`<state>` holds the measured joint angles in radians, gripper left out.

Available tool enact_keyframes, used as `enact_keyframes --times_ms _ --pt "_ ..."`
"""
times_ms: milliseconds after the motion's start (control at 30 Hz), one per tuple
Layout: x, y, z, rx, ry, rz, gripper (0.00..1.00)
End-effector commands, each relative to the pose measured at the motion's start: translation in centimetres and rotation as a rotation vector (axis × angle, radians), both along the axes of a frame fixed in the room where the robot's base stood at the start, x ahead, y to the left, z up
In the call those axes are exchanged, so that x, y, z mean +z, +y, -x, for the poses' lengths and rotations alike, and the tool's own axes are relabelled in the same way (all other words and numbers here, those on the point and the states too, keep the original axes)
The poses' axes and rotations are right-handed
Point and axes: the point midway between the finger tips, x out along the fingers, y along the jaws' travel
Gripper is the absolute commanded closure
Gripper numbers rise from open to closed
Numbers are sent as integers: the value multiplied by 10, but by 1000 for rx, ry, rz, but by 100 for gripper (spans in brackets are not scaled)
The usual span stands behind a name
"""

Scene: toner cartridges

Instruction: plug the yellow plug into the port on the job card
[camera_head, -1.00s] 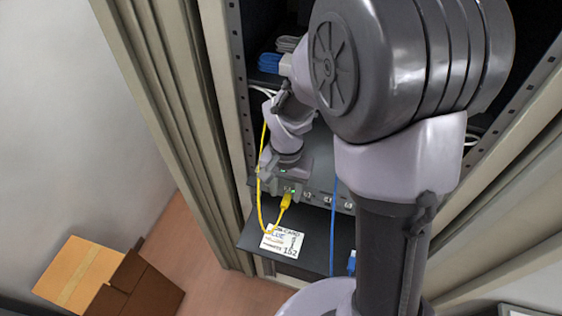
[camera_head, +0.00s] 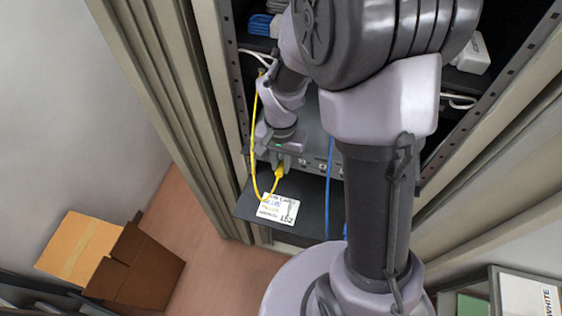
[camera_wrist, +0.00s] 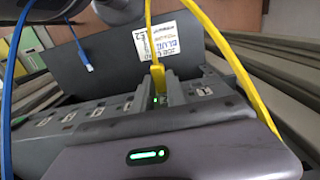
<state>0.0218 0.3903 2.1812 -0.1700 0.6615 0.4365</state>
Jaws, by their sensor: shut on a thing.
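The yellow plug (camera_head: 280,170) is at the front of the grey switch box, with its yellow cable (camera_head: 256,130) looping down toward the shelf and back up. My gripper (camera_head: 277,162) is shut on the plug. The wrist view shows the plug (camera_wrist: 158,76) between my fingers, close to the row of ports; whether it is seated in a port is hidden. The job card (camera_head: 278,209) lies on the dark shelf below; it also shows in the wrist view (camera_wrist: 171,41), its print too small to read surely.
A blue cable (camera_head: 330,190) hangs past the switch box, and its loose blue plug (camera_wrist: 89,67) shows in the wrist view. The dark shelf (camera_head: 312,205) juts out below the ports. A cardboard box (camera_head: 85,250) stands on the floor at left.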

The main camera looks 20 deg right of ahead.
Motion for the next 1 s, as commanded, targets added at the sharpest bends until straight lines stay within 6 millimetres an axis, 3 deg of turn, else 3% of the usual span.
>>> enact_keyframes --times_ms 1000 --pt "0 18 25 1 0 0 100"
